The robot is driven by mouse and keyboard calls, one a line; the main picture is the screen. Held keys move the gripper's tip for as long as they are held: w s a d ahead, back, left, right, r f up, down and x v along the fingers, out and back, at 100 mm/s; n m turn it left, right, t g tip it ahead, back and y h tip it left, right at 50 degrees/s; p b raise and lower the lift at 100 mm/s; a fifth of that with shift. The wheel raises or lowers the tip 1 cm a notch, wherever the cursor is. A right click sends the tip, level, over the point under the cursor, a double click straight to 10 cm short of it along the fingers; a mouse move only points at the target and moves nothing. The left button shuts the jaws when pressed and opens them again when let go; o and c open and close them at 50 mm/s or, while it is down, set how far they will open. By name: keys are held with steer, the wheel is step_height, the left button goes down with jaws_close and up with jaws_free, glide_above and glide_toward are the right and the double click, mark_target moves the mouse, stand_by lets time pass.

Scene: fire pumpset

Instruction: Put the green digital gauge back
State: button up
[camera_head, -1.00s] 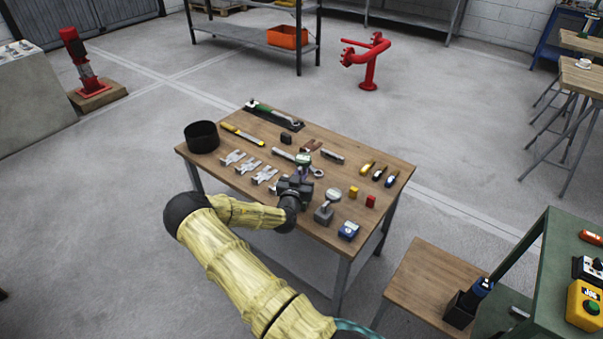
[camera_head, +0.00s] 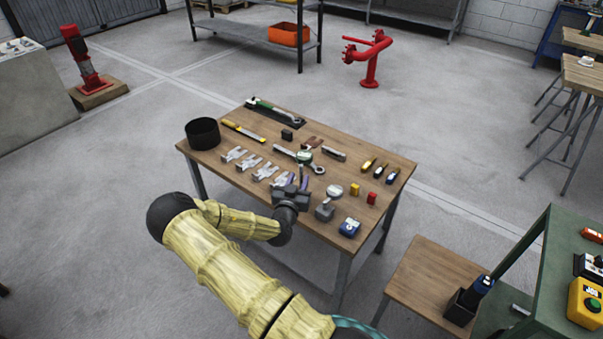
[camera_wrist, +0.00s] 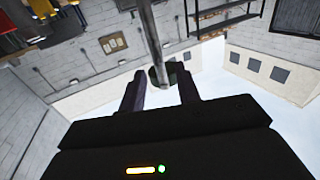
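The green digital gauge (camera_head: 305,157) shows its round green-rimmed face above the work table (camera_head: 228,184), just beyond my gripper. Its lower part is largely hidden by the gripper. My gripper (camera_head: 298,179) is low over the table's front part, its purple fingers apart. In the wrist view, the fingers (camera_wrist: 160,92) stand apart with a gap on both sides of a grey rod (camera_wrist: 153,45) and a dark round part (camera_wrist: 172,72), likely the gauge. I cannot tell what supports the gauge from below.
A second gauge with a pale face (camera_head: 334,191) stands on a grey block (camera_head: 324,211) right of my gripper. A blue device (camera_head: 349,228), several metal brackets (camera_head: 264,172), a wrench (camera_head: 285,152) and a black pot (camera_head: 202,134) crowd the table.

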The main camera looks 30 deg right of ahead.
steer(key=v, duration=0.6)
steer(key=shift+a, duration=0.15)
steer(key=shift+s, duration=0.1)
steer(key=s+a+n+g+y, duration=0.1)
steer(key=s+a+g+y, duration=0.4)
steer(key=a+g+y, duration=0.5)
steer(key=s+a+r+n+y, duration=0.3)
steer(key=s+a+r+n, duration=0.5)
steer(key=s+a+r, duration=0.3)
steer(key=shift+s+r+n+t, duration=0.3)
steer(key=shift+s+r, duration=0.7)
steer(key=shift+s, duration=0.2)
